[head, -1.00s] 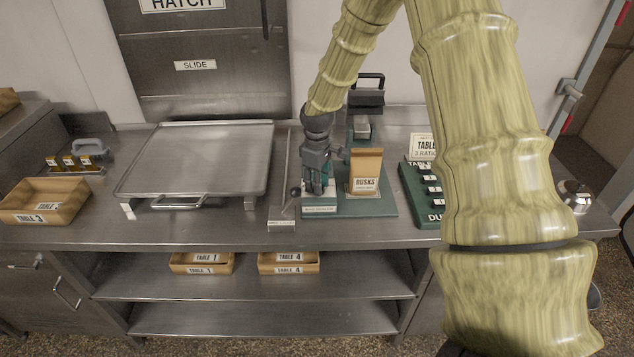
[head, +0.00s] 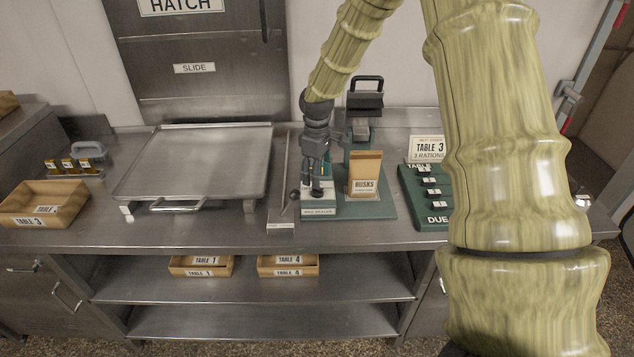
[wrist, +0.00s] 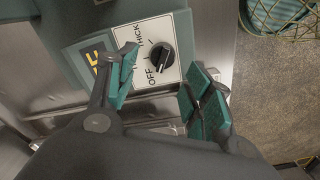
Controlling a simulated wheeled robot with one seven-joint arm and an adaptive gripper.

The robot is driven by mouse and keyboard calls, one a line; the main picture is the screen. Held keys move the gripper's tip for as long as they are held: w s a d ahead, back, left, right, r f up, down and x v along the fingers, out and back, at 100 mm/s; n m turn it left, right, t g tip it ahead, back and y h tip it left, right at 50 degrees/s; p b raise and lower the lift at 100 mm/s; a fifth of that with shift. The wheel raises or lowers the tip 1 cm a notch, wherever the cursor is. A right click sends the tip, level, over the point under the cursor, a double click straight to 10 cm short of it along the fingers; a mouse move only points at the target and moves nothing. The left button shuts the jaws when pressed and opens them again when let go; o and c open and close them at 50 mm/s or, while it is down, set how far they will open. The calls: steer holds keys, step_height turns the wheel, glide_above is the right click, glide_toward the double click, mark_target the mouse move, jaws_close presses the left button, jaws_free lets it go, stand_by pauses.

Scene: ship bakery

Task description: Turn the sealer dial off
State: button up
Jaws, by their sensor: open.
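The bag sealer has a green base (head: 375,208) and stands on the counter in the head view. Its black dial (wrist: 162,57) sits on a white plate (wrist: 140,43) marked OFF and THICK in the wrist view; another mark is partly covered by a finger. A pale mark on the knob seems to face the OFF side, but its exact setting is hard to tell. My gripper (wrist: 163,90) is open, with teal pads either side of and short of the dial, apparently holding nothing. In the head view my gripper (head: 315,187) hangs over the sealer's front left, hiding the dial.
A rusks packet (head: 365,174) stands on the sealer base right of my gripper. A metal tray (head: 195,165) lies left. A green ticket rack (head: 420,205) stands right. A small lever with a dark ball (head: 294,195) is close on the left.

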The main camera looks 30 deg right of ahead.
step_height(320, 180, up, 8)
steer(key=shift+f, duration=0.2)
stand_by(0.6)
